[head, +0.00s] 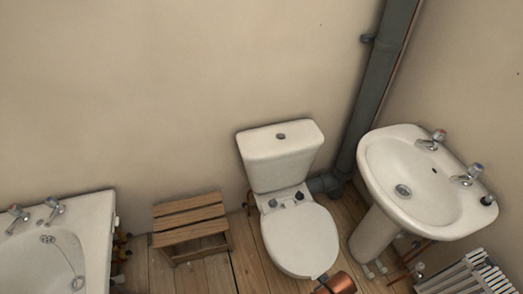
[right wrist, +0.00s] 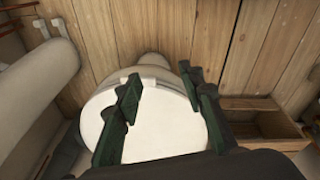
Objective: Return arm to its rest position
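My right gripper (right wrist: 159,74) shows in the right wrist view. Its two dark green fingers stand well apart, with nothing held between them. The white round toilet lid (right wrist: 152,125) is seen behind and between the fingers; I cannot tell how far below them it is. My left gripper is in no view.
A slatted wooden stool (head: 190,218) stands left of the toilet, and a bath (head: 97,225) is at far left. A pedestal sink (head: 380,165), a white radiator (head: 465,275) and a grey pipe (head: 372,90) are on the right. A copper-coloured cylinder (head: 340,284) shows at the bottom edge.

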